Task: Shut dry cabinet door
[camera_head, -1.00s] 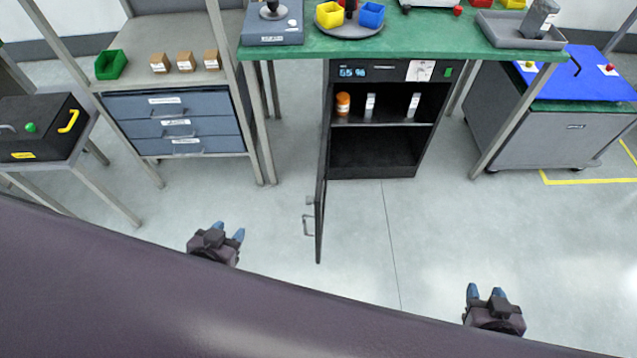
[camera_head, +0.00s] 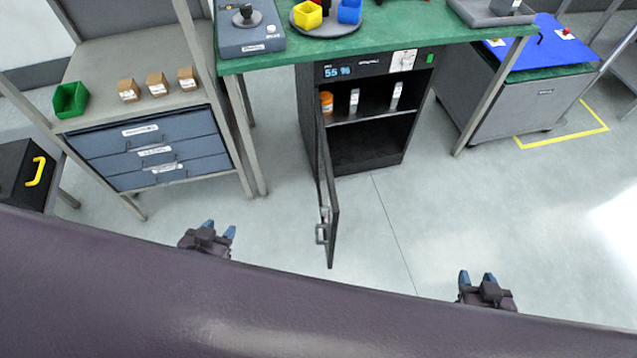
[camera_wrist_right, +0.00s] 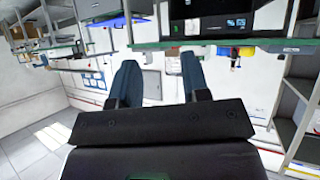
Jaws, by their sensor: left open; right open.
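The black dry cabinet (camera_head: 368,160) stands under the green bench, with a lit display on top. Its door (camera_head: 331,205) is open and swung out toward me from the cabinet's left side. A small handle (camera_head: 321,232) is on the door's left face near its free edge. Inside, an orange bottle (camera_head: 326,103) and two pale items stand on the shelf. My left gripper (camera_head: 219,229) is open and empty, left of the door and apart from it. My right gripper (camera_head: 477,278) is open and empty, right of the door over clear floor. Its fingers also show in the right wrist view (camera_wrist_right: 160,85).
The green bench (camera_head: 290,58) spans above the cabinet, its metal legs on either side. A blue drawer unit (camera_head: 150,150) stands at left. A grey cart (camera_head: 520,105) with a blue top is at right. The floor in front of the cabinet is clear.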

